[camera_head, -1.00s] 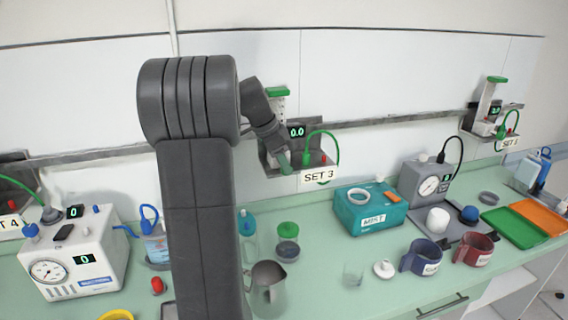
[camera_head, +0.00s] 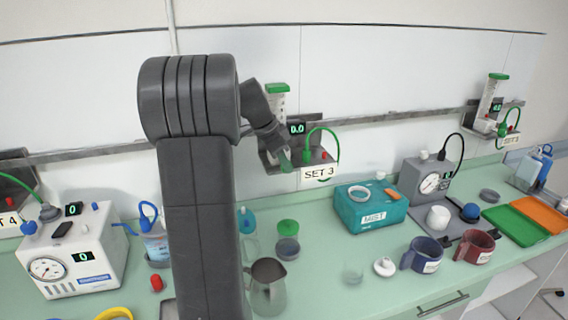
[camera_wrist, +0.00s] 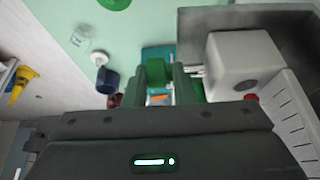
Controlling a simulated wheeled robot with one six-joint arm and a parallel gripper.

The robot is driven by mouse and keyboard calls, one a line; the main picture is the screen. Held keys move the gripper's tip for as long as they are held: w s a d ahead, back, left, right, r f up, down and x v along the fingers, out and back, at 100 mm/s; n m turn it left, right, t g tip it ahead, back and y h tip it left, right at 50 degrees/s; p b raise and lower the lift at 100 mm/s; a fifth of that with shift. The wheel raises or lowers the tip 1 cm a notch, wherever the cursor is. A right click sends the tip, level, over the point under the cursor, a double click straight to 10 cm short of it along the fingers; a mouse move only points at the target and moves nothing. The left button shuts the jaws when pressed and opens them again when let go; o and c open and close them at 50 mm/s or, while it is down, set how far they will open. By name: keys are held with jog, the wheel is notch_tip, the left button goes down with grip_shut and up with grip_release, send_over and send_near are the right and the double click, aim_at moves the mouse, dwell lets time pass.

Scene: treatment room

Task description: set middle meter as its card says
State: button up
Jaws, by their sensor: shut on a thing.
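The middle meter (camera_head: 279,98) is a clear upright tube with a green cap, mounted on the wall rail. Its small display (camera_head: 297,129) reads 0.0. Its card (camera_head: 319,173) hangs at the front and reads SET 3. My gripper (camera_head: 285,160) is at the meter's lower left front. In the wrist view my gripper (camera_wrist: 172,80) is shut on a green knob (camera_wrist: 155,70) at the meter's base. The fingers hide part of the knob. The meter's pale block (camera_wrist: 238,62) stands close on the right in that view.
A green hose (camera_head: 336,143) loops beside the display. Other meters stand on the rail at far right (camera_head: 491,98) and far left. Below, the counter holds a teal MIST box (camera_head: 370,212), a jug (camera_head: 268,285), mugs and a white gauge device (camera_head: 75,255).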

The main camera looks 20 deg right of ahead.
aim_at(280, 171)
jog(key=shift+s+a+f+h+b, duration=0.1)
jog(key=shift+f+h+b, duration=0.35)
jog(key=shift+b, duration=0.75)
jog(key=shift+a+f+h+b, duration=0.1)
jog(key=shift+f+h+b, duration=0.1)
jog(key=shift+h+b, duration=0.75)
jog(key=h+b, duration=0.1)
jog(key=b, duration=0.3)
jog(key=h+b, duration=0.2)
jog(key=b, duration=0.3)
jog(key=f+h+b, duration=0.1)
jog(key=h+b, duration=0.1)
jog(key=b, duration=0.2)
jog(key=shift+a+g+b, duration=0.25)
jog(key=shift+g+b, duration=0.05)
jog(key=h+b, duration=0.1)
jog(key=b, duration=0.2)
jog(key=h+b, duration=0.1)
jog(key=b, duration=0.2)
jog(key=h+b, duration=0.2)
jog(key=b, duration=0.1)
jog(key=shift+a+f, duration=0.1)
jog(key=shift+f, duration=0.15)
jog(key=h+b, duration=0.2)
jog(key=b, duration=0.2)
jog(key=shift+r+b, duration=0.15)
jog(key=shift+b, duration=0.15)
jog(key=shift+g, duration=0.3)
jog(key=shift+r+b, duration=0.2)
jog(key=shift+b, duration=0.1)
